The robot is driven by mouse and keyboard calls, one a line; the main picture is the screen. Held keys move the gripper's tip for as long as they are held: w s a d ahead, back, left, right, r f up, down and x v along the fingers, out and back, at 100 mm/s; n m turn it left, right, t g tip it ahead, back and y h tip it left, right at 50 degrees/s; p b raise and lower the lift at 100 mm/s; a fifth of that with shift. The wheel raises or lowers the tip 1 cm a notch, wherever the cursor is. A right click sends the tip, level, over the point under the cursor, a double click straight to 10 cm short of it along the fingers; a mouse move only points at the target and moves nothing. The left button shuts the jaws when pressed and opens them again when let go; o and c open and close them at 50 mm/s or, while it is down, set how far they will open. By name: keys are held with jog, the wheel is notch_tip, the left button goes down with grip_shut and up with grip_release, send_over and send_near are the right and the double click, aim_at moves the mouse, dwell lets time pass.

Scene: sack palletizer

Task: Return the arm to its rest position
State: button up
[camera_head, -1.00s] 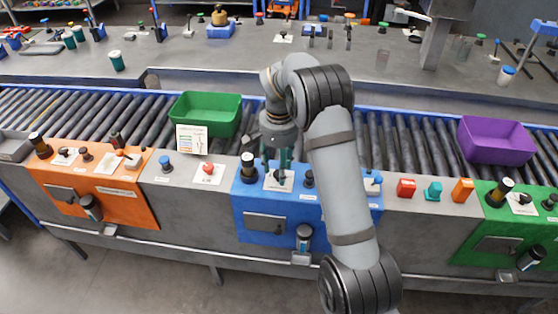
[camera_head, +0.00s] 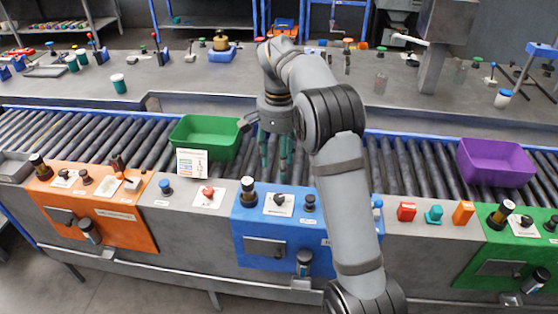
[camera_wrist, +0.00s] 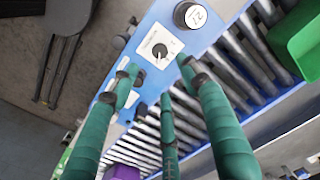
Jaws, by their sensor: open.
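My gripper (camera_head: 275,152) hangs from my arm over the roller conveyor, behind the blue control panel. Its green fingers are spread, with nothing between them. In the wrist view my gripper (camera_wrist: 150,88) is also open and empty. Beyond the fingers lies the blue panel (camera_wrist: 172,30) with a black rotary switch (camera_wrist: 159,51) on a white plate. In the head view the switch (camera_head: 279,199) stands in front of and below the fingertips, apart from them.
A green bin (camera_head: 213,138) sits on the conveyor left of my gripper, close by. A purple bin (camera_head: 495,162) sits far right. An orange panel (camera_head: 100,200) and a green panel (camera_head: 500,245) flank the blue one. A metal table (camera_head: 300,85) with small items lies behind.

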aim_at(279, 196)
notch_tip(279, 196, down, 12)
jog(key=shift+f, duration=0.1)
dwell(0.6)
dwell(0.4)
